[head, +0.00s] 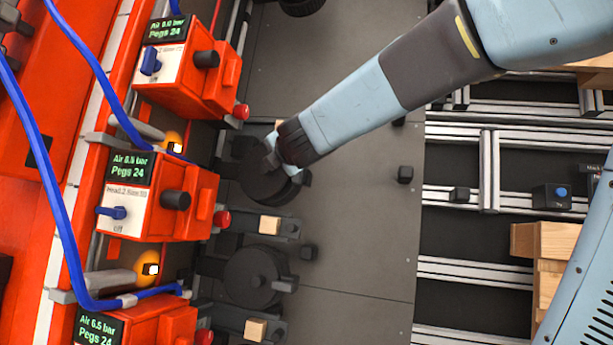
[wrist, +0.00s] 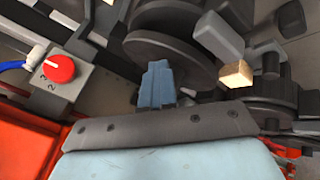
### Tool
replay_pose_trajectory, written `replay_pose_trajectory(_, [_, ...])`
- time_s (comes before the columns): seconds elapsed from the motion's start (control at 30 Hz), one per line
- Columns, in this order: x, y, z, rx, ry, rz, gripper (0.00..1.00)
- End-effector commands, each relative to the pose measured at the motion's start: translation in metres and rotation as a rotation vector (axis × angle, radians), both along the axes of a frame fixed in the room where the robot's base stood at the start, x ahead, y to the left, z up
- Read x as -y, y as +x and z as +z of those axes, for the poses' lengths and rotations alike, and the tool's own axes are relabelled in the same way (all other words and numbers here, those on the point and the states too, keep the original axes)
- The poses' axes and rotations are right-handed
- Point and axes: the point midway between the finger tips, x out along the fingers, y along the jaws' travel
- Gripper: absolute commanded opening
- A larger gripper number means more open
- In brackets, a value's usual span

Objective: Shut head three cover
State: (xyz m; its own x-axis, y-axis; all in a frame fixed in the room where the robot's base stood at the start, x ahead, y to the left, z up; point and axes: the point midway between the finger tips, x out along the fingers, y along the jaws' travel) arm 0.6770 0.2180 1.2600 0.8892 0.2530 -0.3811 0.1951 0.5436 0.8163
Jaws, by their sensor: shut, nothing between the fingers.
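My gripper (head: 273,160) is at a round dark cover (head: 266,186) beside the middle orange head box (head: 178,203). In the wrist view the shut, empty blue fingers (wrist: 155,82) overlap the lower part of a dark disc (wrist: 172,50); I cannot tell whether they touch it. Another round dark cover (head: 245,278) lies below in the head view, near the lower orange box (head: 150,328). The middle box's label seems to read head 2; the others are too small to read, so I cannot tell which cover is head three's. My wrist partly hides the upper cover.
Wooden blocks (head: 269,224) (head: 255,329) sit on dark holders beside the covers. Blue hoses (head: 84,45) run down the left. A red knob (wrist: 60,68) on a grey box shows in the wrist view. The grey plate (head: 350,230) right of the covers is mostly clear.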

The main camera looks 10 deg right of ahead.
Motion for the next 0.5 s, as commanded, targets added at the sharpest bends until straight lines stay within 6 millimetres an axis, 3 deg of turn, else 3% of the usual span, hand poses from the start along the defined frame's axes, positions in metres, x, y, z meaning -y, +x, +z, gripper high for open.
replay_pose_trajectory(0.03, [-0.003, -0.001, -0.008, -0.014, -0.005, 0.009, 0.0])
replay_pose_trajectory(0.5, [0.011, 0.009, -0.016, -0.012, -0.006, 0.01, 0.0])
